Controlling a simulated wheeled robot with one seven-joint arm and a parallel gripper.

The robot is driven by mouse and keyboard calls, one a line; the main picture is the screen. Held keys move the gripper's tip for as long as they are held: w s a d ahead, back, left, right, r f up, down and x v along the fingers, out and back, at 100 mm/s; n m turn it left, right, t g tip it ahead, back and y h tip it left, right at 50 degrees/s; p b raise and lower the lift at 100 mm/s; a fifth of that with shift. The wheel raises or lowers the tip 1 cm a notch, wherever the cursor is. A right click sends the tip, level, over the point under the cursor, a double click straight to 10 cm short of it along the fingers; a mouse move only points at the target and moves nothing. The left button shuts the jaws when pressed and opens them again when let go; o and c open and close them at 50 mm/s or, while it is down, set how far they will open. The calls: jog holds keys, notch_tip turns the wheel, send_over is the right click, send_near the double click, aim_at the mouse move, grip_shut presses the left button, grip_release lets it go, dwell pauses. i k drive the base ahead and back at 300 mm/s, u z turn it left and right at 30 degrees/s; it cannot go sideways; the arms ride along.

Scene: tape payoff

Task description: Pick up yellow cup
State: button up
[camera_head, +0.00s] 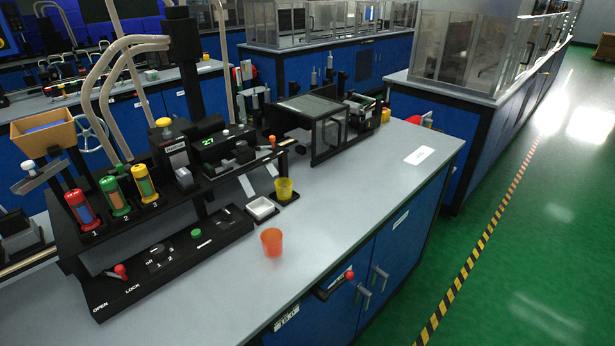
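The yellow cup (284,189) stands upright on a small black pad on the grey bench top, just right of a small white tray. It looks slightly see-through, and I cannot tell whether it holds anything. My gripper is not in view, so its distance from the cup does not show.
An orange cup (272,242) stands in front of the yellow cup. The white tray (262,208) is close on its left. A black machine (195,160) with numbered canisters stands to the left, a glass-sided box (322,128) behind. The bench top (370,180) to the right is clear.

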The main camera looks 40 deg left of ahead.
aim_at(283, 186)
jog(key=i, duration=1.05)
jog(key=u, duration=2.65)
